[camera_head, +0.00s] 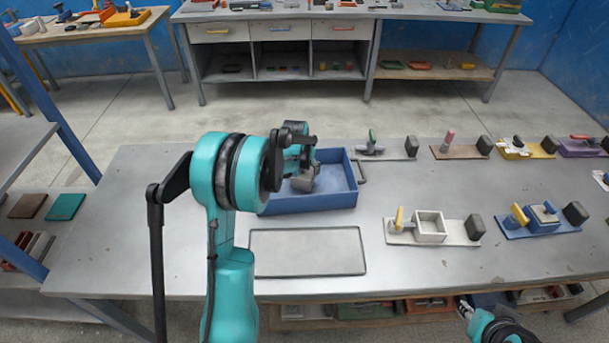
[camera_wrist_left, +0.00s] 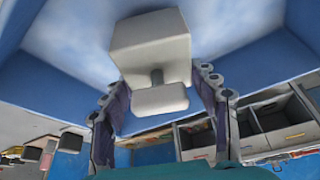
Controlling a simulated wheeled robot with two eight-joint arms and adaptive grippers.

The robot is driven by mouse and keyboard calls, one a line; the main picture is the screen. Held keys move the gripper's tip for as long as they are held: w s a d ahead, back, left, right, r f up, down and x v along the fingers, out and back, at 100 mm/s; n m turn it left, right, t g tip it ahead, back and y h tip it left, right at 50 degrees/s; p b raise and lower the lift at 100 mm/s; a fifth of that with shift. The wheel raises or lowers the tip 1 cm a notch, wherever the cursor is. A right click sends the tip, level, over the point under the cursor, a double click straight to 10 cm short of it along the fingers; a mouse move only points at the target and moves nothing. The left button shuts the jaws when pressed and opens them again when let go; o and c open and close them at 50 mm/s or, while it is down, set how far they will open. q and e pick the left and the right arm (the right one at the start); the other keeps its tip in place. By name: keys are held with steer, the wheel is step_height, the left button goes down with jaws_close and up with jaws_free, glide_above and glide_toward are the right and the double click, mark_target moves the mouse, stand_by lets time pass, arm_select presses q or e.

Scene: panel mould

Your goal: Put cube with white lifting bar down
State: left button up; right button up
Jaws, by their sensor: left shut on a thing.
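My left gripper (camera_head: 300,150) is over the blue tray (camera_head: 345,200) near the middle of the bench. It is shut on the cube with white lifting bar. The grey-white cube (camera_head: 303,184) hangs inside the tray outline in the head view, partly hidden by the gripper. In the left wrist view the cube (camera_wrist_left: 150,45) and its pale bar (camera_wrist_left: 160,99) lie between the two fingers (camera_wrist_left: 165,100). I cannot tell whether the cube touches the tray floor. My right gripper (camera_head: 466,306) shows small at the bottom right, its jaws unclear.
A flat grey rimmed panel (camera_head: 308,252) lies in front of the tray. A white fixture (camera_head: 430,228) and a blue fixture (camera_head: 540,218) stand to the right. Several more fixtures line the back right. The bench's left part (camera_head: 125,220) is clear.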

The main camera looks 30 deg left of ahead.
arm_select(q)
step_height(320, 180, down, 2)
steer(key=shift+f+b, duration=0.1)
steer(key=shift+b, duration=0.2)
steer(key=o, duration=1)
steer(key=shift+c, duration=0.2)
steer(key=o, duration=0.4)
